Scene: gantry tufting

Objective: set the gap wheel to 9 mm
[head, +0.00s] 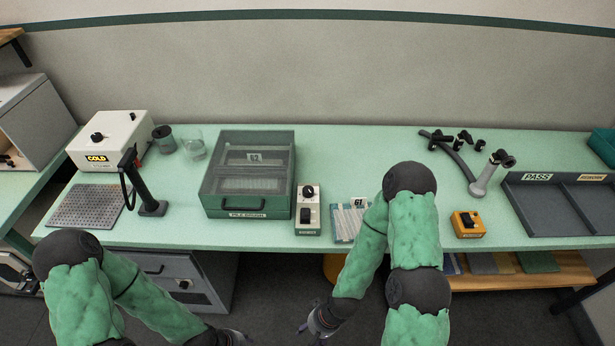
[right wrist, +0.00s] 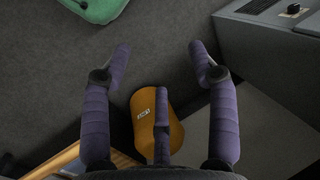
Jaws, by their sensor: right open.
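No wheel marked as a gap wheel and no 9 mm scale can be made out in either view. My right gripper (head: 318,322) hangs low in front of the green bench (head: 330,260). In the right wrist view its purple fingers (right wrist: 160,62) are spread apart with nothing between them, above the grey floor. An orange bin (right wrist: 145,103) with a white label stands below it, partly hidden by a finger. My left gripper (head: 230,338) is at the bottom edge of the head view, mostly cut off, so its jaws cannot be judged.
On the bench stand a white box marked COLD (head: 126,128), a lidded green case (head: 236,213), a white knob box (head: 308,214), an orange switch box (head: 474,224) and a grey divided tray (head: 535,208). A grey cabinet (right wrist: 255,52) is close right of the right gripper.

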